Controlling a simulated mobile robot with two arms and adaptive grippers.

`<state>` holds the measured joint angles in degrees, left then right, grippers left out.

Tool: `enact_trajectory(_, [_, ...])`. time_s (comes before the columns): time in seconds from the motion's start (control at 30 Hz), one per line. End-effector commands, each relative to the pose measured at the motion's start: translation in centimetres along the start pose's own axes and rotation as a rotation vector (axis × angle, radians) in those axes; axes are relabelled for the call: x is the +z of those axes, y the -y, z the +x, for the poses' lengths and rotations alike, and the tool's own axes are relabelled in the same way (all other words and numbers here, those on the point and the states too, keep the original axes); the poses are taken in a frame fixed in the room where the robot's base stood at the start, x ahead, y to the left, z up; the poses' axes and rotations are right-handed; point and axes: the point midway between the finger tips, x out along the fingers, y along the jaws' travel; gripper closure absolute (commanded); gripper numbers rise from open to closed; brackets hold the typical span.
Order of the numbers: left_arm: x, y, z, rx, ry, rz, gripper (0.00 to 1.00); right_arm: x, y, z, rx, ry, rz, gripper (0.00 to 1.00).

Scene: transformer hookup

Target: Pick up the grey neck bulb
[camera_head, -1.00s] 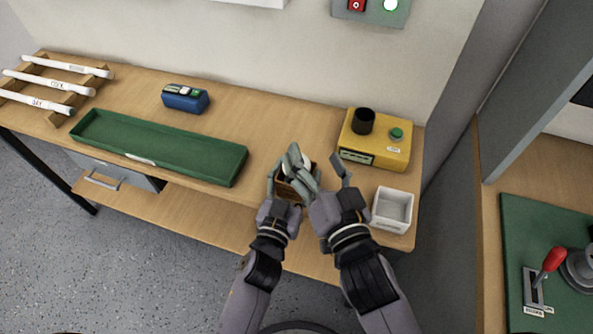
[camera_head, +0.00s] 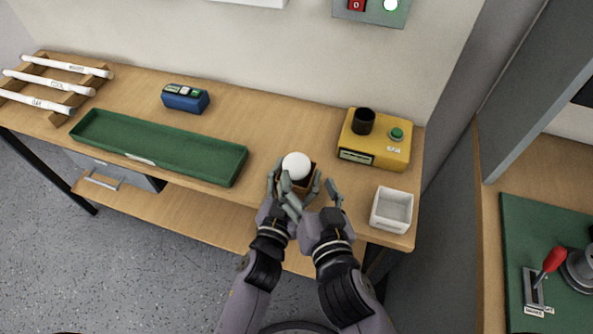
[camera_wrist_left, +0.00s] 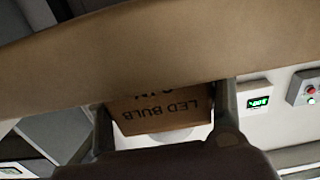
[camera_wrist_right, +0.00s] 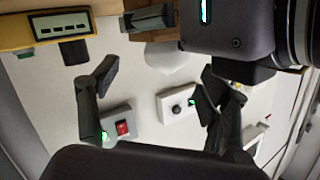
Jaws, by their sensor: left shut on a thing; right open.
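A brown cardboard box (camera_head: 312,172) at the table's front edge reads "LED BULB" in the left wrist view (camera_wrist_left: 160,118). My left gripper (camera_head: 294,182) is shut on this box, one finger on each side. A round white bulb (camera_head: 296,165) shows at the open top of the box; it also shows in the right wrist view (camera_wrist_right: 170,58). Its neck is hidden, so I cannot tell the neck's colour. My right gripper (camera_head: 312,200) is open and empty, close to the near right side of the box, with its fingers apart from the bulb in the right wrist view (camera_wrist_right: 157,80).
A yellow tester (camera_head: 375,150) with a black socket and green button stands behind right. A white open bin (camera_head: 378,222) stands at the right front corner. A long green tray (camera_head: 90,134) lies left, with a blue meter (camera_head: 185,104) behind. Labelled white tubes (camera_head: 50,84) rest on a rack.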

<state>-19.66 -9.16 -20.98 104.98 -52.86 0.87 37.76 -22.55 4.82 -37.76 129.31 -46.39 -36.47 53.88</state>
Motion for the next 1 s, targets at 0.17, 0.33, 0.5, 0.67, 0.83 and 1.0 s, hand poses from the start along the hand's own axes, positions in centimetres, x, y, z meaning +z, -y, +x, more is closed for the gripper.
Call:
enact_trajectory(0.17, [0.0, 0.0, 0.0, 0.000, 0.001, 0.000, 0.66, 0.0, 0.3, 1.4, -0.002, -0.002, -0.001, 0.29])
enact_trajectory(0.33, [0.0, 0.0, 0.0, 0.000, 0.000, 0.000, 0.66, 0.1, 0.8, 3.8, -0.002, -0.002, -0.002, 0.29])
enact_trajectory(0.5, [0.0, 0.0, 0.0, 0.000, 0.000, 0.000, 0.66, 0.2, 0.8, 5.2, 0.000, 0.000, 0.000, 0.29])
enact_trajectory(0.67, [0.0, -0.1, 0.0, 0.001, 0.000, -0.001, 0.66, 0.3, 0.8, 5.4, 0.000, 0.003, 0.001, 0.29])
enact_trajectory(0.83, [0.0, -0.1, 0.0, 0.002, 0.000, -0.001, 0.66, 0.4, 0.7, 5.3, 0.000, 0.004, 0.002, 0.33])
enact_trajectory(1.0, [0.0, -0.2, 0.0, 0.003, -0.001, -0.001, 0.66, 0.4, 0.8, 5.3, -0.001, 0.005, 0.002, 0.45])
